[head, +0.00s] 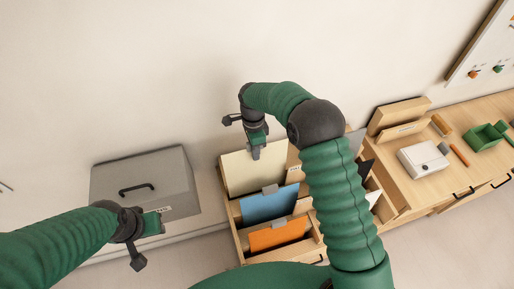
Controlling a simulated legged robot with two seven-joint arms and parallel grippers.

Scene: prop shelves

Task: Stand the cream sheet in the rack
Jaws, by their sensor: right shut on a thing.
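The cream sheet (238,172) is upright, at the back compartment of the wooden rack (241,240). My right gripper (255,152) is shut on its top edge. The sheet's lower edge lies behind a wooden divider, so I cannot tell whether it rests on the rack floor. A blue sheet (268,207) stands in the compartment in front, and an orange sheet (275,237) stands nearer still, both with grey tabs. My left gripper (148,241) is at the lower left, in front of a grey box and away from the rack; its jaws are unclear.
The grey box (160,180) with a black handle stands left of the rack. My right arm hides part of the rack's right side. Further right, a wooden counter (440,183) holds a white box (422,158) and a green tray (484,137). A pegboard (490,50) hangs above.

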